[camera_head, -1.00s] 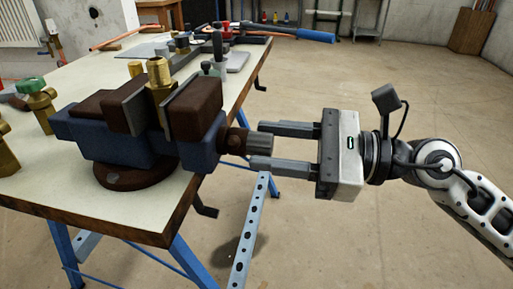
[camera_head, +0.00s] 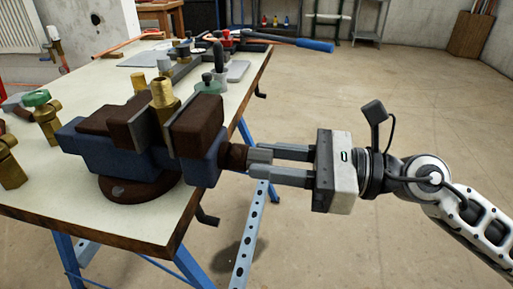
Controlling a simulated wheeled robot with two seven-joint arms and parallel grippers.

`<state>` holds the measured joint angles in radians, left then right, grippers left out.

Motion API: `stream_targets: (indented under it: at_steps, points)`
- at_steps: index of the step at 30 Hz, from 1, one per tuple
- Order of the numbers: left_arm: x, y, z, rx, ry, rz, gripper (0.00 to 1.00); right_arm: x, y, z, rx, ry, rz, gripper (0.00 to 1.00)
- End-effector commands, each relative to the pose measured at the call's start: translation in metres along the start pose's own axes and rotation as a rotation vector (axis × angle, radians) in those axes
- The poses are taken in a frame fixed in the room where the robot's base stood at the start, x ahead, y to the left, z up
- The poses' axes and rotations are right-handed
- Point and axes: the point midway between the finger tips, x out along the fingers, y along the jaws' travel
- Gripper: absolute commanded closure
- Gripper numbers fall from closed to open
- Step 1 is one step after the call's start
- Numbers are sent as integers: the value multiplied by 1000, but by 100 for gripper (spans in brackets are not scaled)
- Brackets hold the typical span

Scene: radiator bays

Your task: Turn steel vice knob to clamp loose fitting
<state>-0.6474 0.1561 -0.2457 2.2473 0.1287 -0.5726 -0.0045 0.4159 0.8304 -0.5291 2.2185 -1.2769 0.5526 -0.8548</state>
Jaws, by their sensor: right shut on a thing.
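The vice (camera_head: 110,148) has a blue body, dark brown jaws and a round brown base. It stands at the table's near right corner. A brass fitting (camera_head: 163,100) stands upright between the jaws; whether it is gripped tightly I cannot tell. The vice knob (camera_head: 235,157) is a short dark brown cylinder on the right end of the vice, past the table edge. My right gripper (camera_head: 258,164) comes in from the right, its fingers shut on the knob and hiding its outer end. My left gripper is not in view.
The pale worktable (camera_head: 48,202) has a brown edge and blue legs. Brass valves (camera_head: 45,115), one with a green cap, stand left of the vice. Several small tools and a blue-handled tool (camera_head: 313,45) lie at the back. The floor to the right is clear.

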Motion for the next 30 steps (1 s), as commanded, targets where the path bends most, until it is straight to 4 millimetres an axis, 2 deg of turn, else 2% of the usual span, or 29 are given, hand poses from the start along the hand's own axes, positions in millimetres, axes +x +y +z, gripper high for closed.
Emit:
stream_targets:
  at_steps: [12, 14, 21, 30]
  points:
    - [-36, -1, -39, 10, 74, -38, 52, 0, 0, 2, 259, 3, -1, 100]
    - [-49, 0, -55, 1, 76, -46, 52, 0, -1, 10, 386, 5, -3, 100]
    - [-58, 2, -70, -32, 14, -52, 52, 0, -1, 10, 881, 5, -4, 100]
    - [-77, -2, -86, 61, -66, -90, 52, -1, -2, 10, 1486, 4, -7, 100]
